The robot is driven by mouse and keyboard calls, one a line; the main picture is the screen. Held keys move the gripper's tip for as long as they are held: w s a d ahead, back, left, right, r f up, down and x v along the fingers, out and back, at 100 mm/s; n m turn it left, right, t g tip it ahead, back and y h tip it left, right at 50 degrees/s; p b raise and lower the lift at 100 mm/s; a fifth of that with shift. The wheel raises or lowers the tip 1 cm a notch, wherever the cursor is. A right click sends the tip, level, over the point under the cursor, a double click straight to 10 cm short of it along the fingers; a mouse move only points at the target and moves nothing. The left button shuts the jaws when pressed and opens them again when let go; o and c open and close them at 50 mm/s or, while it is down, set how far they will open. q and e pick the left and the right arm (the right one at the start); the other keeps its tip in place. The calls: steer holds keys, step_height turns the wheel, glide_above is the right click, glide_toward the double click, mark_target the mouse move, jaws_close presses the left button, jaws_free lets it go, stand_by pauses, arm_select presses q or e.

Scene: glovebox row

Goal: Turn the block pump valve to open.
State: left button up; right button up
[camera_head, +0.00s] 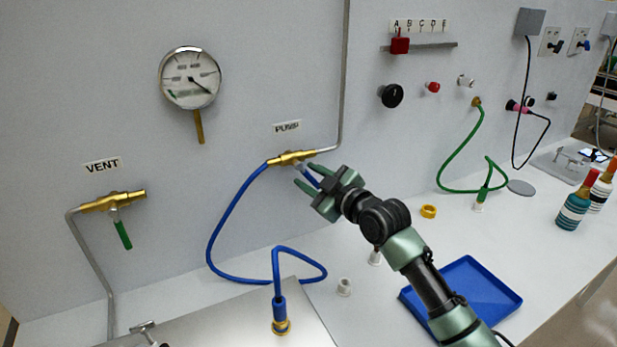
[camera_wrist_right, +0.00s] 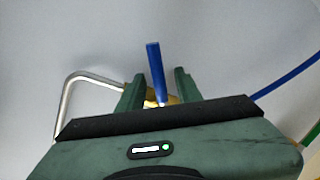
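The pump valve (camera_head: 291,158) is a brass body on the back wall under the PUMP label (camera_head: 287,127), with a grey pipe on its right and a blue hose on its left. Its blue handle (camera_wrist_right: 155,70) stands between the fingers of my right gripper (camera_head: 307,176) in the wrist view. The fingers are apart, with a gap on each side of the handle, so the gripper is open around it and not clamped. In the head view the fingers partly hide the handle. My left gripper is not in view.
The blue hose (camera_head: 222,215) loops down to the bench. A blue tray (camera_head: 480,290), a yellow ring (camera_head: 428,211) and small white fittings (camera_head: 344,287) lie near my right arm.

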steer(key=f+b+v, duration=0.1)
steer(key=v, duration=0.6)
steer(key=shift+r, duration=0.45)
steer(key=shift+s+d+f, duration=0.1)
steer(key=c, duration=0.7)
steer(key=shift+d+f+n+t+h+p, duration=0.15)
steer(key=shift+f+n+t+h+p, duration=0.15)
steer(key=shift+f+h+p, duration=0.1)
jaws_close()
steer(key=s+a+f+n+t+h+p, duration=0.25)
steer(key=s+f+n+p, duration=0.4)
steer(key=n, duration=0.85)
steer(key=w+a+r+p, duration=0.1)
steer(key=w+r+p, duration=0.2)
steer(key=w, duration=0.7)
steer(key=shift+a+r+y+p, duration=0.25)
steer(key=shift+r+y+p, duration=0.05)
steer(key=shift+r+y, duration=0.05)
